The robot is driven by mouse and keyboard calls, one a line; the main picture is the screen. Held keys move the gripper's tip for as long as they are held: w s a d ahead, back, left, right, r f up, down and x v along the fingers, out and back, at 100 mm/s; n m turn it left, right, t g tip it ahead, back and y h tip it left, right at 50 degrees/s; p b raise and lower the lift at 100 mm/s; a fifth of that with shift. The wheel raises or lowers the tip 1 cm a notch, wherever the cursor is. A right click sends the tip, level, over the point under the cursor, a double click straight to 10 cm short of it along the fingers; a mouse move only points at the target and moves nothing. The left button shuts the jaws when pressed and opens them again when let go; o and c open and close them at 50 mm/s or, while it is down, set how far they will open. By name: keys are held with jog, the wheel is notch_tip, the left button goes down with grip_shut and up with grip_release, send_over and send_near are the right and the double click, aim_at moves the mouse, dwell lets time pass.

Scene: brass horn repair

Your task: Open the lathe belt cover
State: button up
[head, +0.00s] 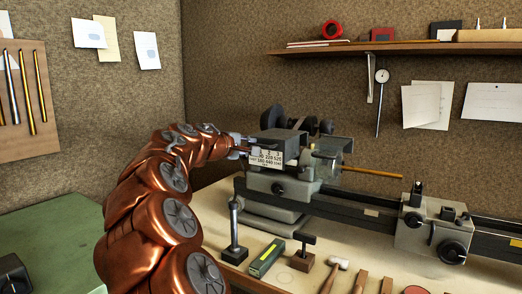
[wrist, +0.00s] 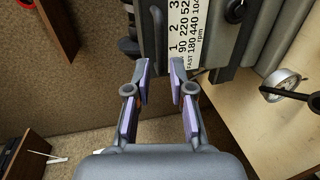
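The lathe (head: 290,180) stands on the bench, with the grey belt cover (head: 278,136) at its left end above a white speed label (head: 268,157). Dark round pulley shapes show behind the cover. In the wrist view the cover's grey housing (wrist: 152,30) fills the top middle, with the label (wrist: 190,35) on it. My gripper (head: 241,148) is at the left end of the cover. In the wrist view its fingers (wrist: 160,68) are parted, with the tips close to the housing's near edge. Nothing shows held between them; I cannot tell whether they touch the cover.
Hand tools and small blocks, including a green box (head: 267,258) and a dark stand (head: 235,240), lie on the bench in front of the lathe. A shelf (head: 400,47) hangs above on the back wall. A green table (head: 45,245) is at left.

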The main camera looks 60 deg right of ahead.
aim_at(260, 145)
jog(key=shift+p+x, duration=0.4)
jog(key=shift+x, duration=3.35)
jog(key=shift+c, duration=0.2)
grip_shut()
jog(key=shift+r, duration=0.1)
